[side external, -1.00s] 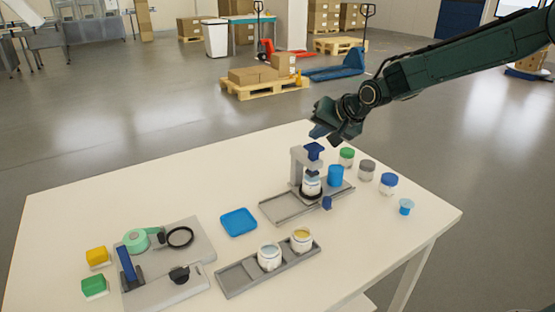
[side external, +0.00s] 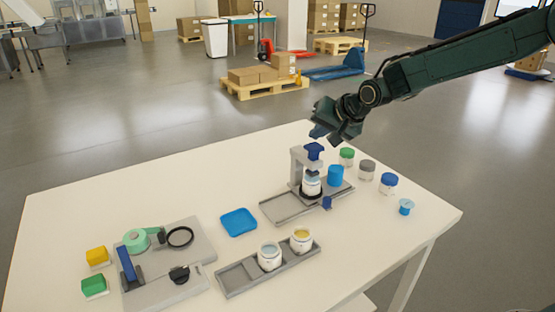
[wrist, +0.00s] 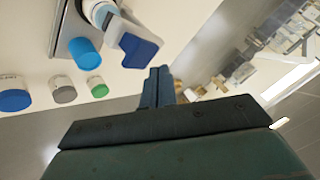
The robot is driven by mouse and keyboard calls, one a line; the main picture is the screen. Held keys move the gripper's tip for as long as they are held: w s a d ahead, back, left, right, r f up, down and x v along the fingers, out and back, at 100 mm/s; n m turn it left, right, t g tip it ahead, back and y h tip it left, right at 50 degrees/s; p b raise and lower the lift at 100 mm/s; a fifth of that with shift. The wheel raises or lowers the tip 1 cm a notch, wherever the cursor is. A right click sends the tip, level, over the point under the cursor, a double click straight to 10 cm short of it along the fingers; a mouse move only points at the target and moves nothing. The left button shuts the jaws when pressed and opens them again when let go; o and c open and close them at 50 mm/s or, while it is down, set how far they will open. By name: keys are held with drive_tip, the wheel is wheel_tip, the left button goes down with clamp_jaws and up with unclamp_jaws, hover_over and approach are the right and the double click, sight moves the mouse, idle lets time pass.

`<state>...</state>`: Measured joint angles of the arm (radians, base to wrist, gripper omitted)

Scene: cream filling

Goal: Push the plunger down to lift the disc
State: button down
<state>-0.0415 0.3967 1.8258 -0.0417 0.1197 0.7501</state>
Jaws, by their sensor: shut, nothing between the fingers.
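The press is a grey stand with a blue plunger (side external: 314,150) on top, at the back right of the table. A white jar (side external: 311,186) stands under the plunger, in the dark ring of the press. My gripper (side external: 318,134) is shut and empty, just above the plunger, with a small gap seeming to show. In the wrist view the shut fingers of my gripper (wrist: 158,80) point towards the blue plunger top (wrist: 138,50) and appear apart from it. I cannot make out a separate disc inside the jar.
A blue cylinder (side external: 335,175) stands beside the press. Jars with green (side external: 347,153), grey (side external: 367,166) and blue (side external: 389,180) lids stand to its right. A tray (side external: 230,281) with two jars and a blue square dish (side external: 239,222) lie nearer. The table's right side is mostly clear.

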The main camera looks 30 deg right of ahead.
sight(313, 146)
drive_tip(key=shift+f, duration=0.25)
idle(0.4)
drive_tip(key=shift+f, duration=0.25)
drive_tip(key=shift+f, duration=1)
idle(1.9)
drive_tip(key=shift+r, duration=1.45)
drive_tip(key=shift+r, duration=0.15)
wheel_tip(313, 146, up, 6)
drive_tip(key=shift+f, duration=0.15)
idle(0.8)
